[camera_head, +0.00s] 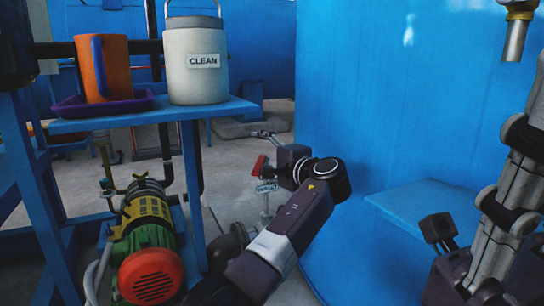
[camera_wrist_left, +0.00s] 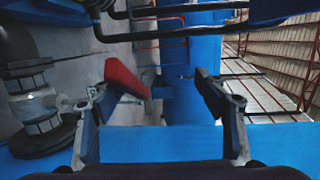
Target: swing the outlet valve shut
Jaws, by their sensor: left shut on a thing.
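The outlet valve has a red handle (camera_head: 258,166), seen left of my left gripper in the head view, with a small lettered tag (camera_head: 266,187) just below. My left gripper (camera_head: 270,156) reaches in low in the middle and is shut on the red handle. In the left wrist view the handle (camera_wrist_left: 123,77) slants beside the left finger of my left gripper (camera_wrist_left: 160,95). The fingers stand well apart there, and the contact itself is not clear. Dark parts of my right arm show at lower right; its gripper state cannot be told.
A large blue vessel wall (camera_head: 400,110) rises just right of my left gripper, with a blue ledge (camera_head: 415,205). At left, a blue stand (camera_head: 190,115) carries a white CLEAN canister (camera_head: 195,62) and an orange jug (camera_head: 112,70) in a purple tray. A green pump motor (camera_head: 150,235) sits below.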

